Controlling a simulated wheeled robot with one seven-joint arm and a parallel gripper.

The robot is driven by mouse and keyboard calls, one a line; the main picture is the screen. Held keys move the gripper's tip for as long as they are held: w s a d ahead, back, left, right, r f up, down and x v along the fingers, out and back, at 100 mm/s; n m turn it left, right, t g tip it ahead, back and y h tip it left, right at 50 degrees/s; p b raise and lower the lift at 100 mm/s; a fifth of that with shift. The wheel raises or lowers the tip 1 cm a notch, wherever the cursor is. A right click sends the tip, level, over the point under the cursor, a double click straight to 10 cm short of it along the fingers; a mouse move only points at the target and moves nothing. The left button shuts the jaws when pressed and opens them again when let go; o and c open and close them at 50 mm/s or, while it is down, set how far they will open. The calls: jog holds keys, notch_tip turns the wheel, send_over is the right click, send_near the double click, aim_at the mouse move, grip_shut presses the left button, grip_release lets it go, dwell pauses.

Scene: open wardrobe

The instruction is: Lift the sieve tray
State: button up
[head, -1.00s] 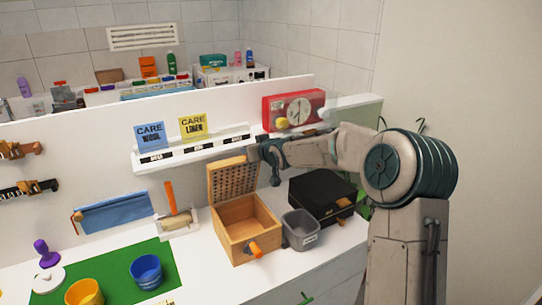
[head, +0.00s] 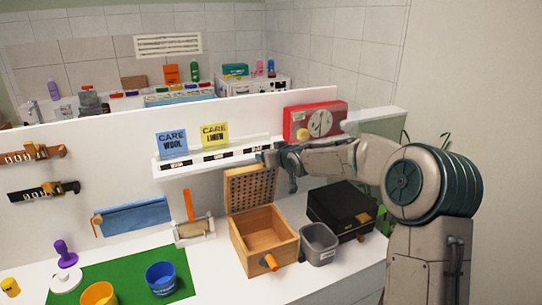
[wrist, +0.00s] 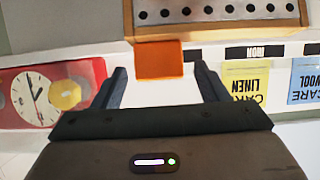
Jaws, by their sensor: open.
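The perforated wooden sieve tray (head: 251,190) stands tilted upright at the back of an open wooden box (head: 265,242) in the head view. In the wrist view its wooden edge with a row of holes (wrist: 215,12) is at the top, with an orange tab (wrist: 160,60) below it. My gripper (head: 268,157) is at the tray's upper right corner in the head view. In the wrist view my gripper (wrist: 160,80) is open, and the orange tab appears between its fingers. Whether they touch it cannot be told.
A grey bin (head: 319,246) and a black case (head: 342,210) stand right of the box. A shelf (head: 212,155) with care cards and a red clock box (head: 315,122) is behind. An orange handle (head: 269,262) sticks out from the box front.

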jog(key=p+v, duration=0.1)
jog(key=v, duration=1.3)
jog(key=shift+a+f, duration=0.1)
dwell(0.5)
jog(key=s+d+f+g+h, duration=0.3)
jog(key=s+f+h, duration=0.2)
jog(key=s+f, duration=0.3)
jog(key=s+d+m+g, duration=0.2)
jog(key=s+d, duration=0.1)
jog(key=s, duration=1)
jog(key=s+d+m+g+b, duration=0.1)
jog(key=s+d+m+g, duration=0.2)
jog(key=s, duration=1.1)
jog(key=shift+s+d+f+g+h, duration=0.3)
jog(key=shift+d+f+h, duration=0.05)
jog(key=shift+d+h, duration=0.1)
